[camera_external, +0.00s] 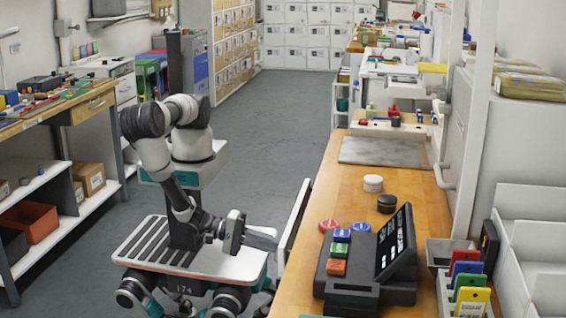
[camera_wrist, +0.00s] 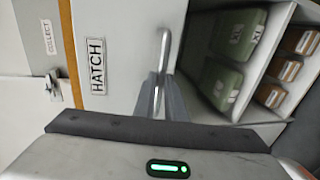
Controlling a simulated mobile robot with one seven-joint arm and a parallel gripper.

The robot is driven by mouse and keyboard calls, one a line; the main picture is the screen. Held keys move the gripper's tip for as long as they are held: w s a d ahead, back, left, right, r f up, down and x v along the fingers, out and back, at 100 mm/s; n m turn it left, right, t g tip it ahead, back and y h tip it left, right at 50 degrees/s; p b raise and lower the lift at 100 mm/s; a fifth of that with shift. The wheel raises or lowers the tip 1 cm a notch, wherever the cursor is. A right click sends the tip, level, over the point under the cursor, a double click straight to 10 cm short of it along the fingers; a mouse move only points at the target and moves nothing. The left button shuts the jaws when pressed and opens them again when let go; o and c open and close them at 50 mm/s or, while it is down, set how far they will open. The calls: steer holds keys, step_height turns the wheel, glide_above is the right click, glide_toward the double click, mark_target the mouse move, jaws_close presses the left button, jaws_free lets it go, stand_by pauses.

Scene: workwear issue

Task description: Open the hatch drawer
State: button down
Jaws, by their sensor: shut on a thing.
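The white hatch drawer front, with its HATCH label (camera_wrist: 97,66), fills the middle of the wrist view. A grey bar handle (camera_wrist: 164,48) stands out from it. My gripper (camera_wrist: 161,98) is shut on this handle. In the external view my gripper (camera_external: 274,240) reaches right to the drawer front (camera_external: 297,215), which shows as a narrow pale panel beside the counter's left edge. A dark strip shows between panel and counter, so the front seems to stand out a little. How far it is open, and what is inside, I cannot tell.
Green boxes (camera_wrist: 222,75) and brown boxes (camera_wrist: 292,70) sit on open shelves beside the drawer front. The wooden counter (camera_external: 330,195) carries a black terminal (camera_external: 365,265) and coloured card holders. Grey floor (camera_external: 270,120) lies clear behind my base; a workbench (camera_external: 60,105) stands left.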

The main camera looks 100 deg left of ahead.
steer(key=f+v, duration=0.2)
steer(key=v, duration=0.8)
steer(key=s+f+v, duration=0.1)
steer(key=f+v, duration=0.1)
steer(key=v, duration=0.9)
steer(key=shift+s, duration=0.2)
steer(key=shift+f, duration=0.15)
steer(key=c, duration=1.8)
jaws_free()
steer(key=p+v, duration=0.1)
steer(key=v, duration=1.6)
steer(key=shift+s, duration=0.2)
